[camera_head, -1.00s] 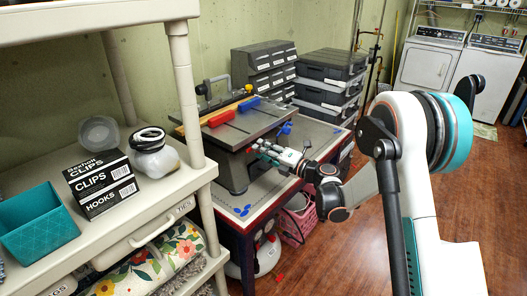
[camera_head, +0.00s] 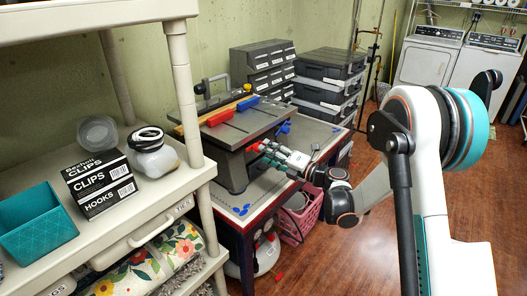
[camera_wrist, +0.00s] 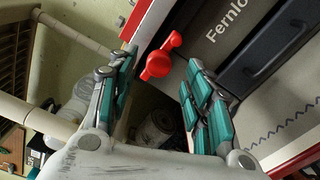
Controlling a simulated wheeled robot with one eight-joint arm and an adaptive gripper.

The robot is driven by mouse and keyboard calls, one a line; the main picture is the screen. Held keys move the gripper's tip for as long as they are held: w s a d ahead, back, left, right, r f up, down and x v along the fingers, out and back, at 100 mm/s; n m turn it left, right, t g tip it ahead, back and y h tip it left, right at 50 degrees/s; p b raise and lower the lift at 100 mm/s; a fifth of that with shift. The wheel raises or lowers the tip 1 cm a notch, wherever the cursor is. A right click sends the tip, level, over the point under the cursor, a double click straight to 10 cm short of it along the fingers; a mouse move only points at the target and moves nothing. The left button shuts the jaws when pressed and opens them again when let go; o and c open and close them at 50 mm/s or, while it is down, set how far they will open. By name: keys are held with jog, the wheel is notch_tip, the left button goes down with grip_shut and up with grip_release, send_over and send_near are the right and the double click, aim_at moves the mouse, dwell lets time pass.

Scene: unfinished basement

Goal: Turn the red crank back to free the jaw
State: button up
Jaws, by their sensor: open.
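The red crank (camera_wrist: 158,62) sticks out from the front of the grey bench machine (camera_head: 232,173). It has a rounded knob end and a second, smaller end behind it. My gripper (camera_wrist: 160,68) is open, with one teal-padded finger on each side of the crank and no clear contact. In the head view, a small red part of the crank (camera_head: 255,147) shows at my fingertips, in front of the machine, below its top. I cannot clearly pick out the jaw in either view.
A red block (camera_head: 220,117) and a blue block (camera_head: 249,104) lie on the machine's top. Grey drawers (camera_head: 264,68) and stacked bins (camera_head: 330,75) stand behind. A cream shelf (camera_head: 165,195) is close on the left. Open wooden floor (camera_head: 335,245) lies right of the bench.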

jog(key=v, duration=0.8)
jog(key=shift+s+d, duration=0.2)
jog(key=w+d+r+m+t+h, duration=0.25)
jog(key=r+m+t, duration=0.25)
jog(key=r, duration=0.6)
jog(key=s+d+r+m+t+h, duration=0.3)
jog(key=s+d+r+m+h, duration=0.4)
jog(key=d+r+m+h, duration=0.75)
jog(key=s+d+f+m+g, duration=0.1)
jog(key=s+f+m+g, duration=0.65)
jog(key=s, duration=0.55)
jog(key=s+a+f+m+g+y, duration=0.1)
jog(key=s+a+f+m+g, duration=0.1)
jog(key=s+f, duration=0.3)
jog(key=s+a+f+m+g+y, duration=0.1)
jog(key=s+f, duration=0.5)
jog(key=s, duration=0.7)
jog(key=a+m+g, duration=0.1)
jog(key=a+m, duration=0.1)
jog(key=shift+s+a+f+y, duration=0.15)
jog(key=shift+s+a+y, duration=0.1)
jog(key=shift+y, duration=0.15)
